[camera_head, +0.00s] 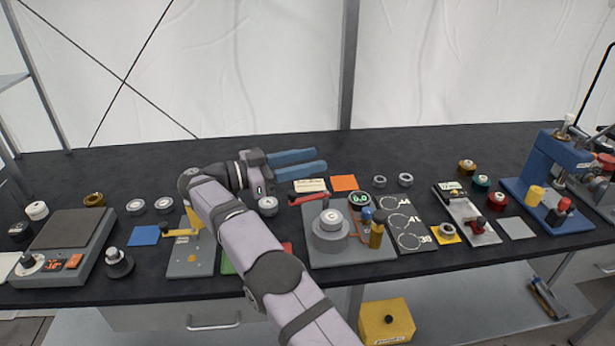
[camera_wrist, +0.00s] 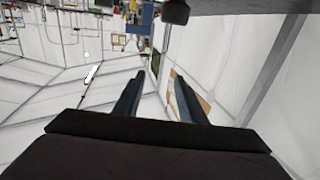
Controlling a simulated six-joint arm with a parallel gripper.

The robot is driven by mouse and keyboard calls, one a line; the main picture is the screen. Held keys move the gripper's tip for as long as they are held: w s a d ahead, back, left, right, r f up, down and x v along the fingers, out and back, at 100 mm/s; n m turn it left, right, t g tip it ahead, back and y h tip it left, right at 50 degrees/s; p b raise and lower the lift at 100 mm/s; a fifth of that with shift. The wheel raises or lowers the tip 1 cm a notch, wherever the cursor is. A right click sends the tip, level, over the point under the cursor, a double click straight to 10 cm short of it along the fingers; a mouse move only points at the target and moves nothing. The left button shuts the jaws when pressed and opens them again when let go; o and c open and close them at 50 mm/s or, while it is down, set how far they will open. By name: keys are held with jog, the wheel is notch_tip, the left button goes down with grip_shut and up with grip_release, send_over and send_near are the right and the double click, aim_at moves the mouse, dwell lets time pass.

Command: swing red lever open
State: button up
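A red lever (camera_head: 308,198) lies near the back left of a grey plate (camera_head: 318,256) in the head view. A round grey part with a silver top stands on the same plate. My gripper (camera_head: 320,160) has two blue fingers pointing right, and it is above and behind the lever in the picture. The fingers are apart with nothing between them. In the wrist view, my gripper (camera_wrist: 156,74) is also open and empty. The lever cannot be made out in the wrist view.
An orange card (camera_head: 344,183) and a cream label (camera_head: 310,186) lie behind the lever. A small dial reading 0.0 (camera_head: 360,199) and a brass cylinder (camera_head: 377,235) are to its right. My arm crosses the bench to its left. The back of the black bench (camera_head: 420,150) is clear.

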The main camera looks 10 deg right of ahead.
jog(key=shift+r, duration=0.9)
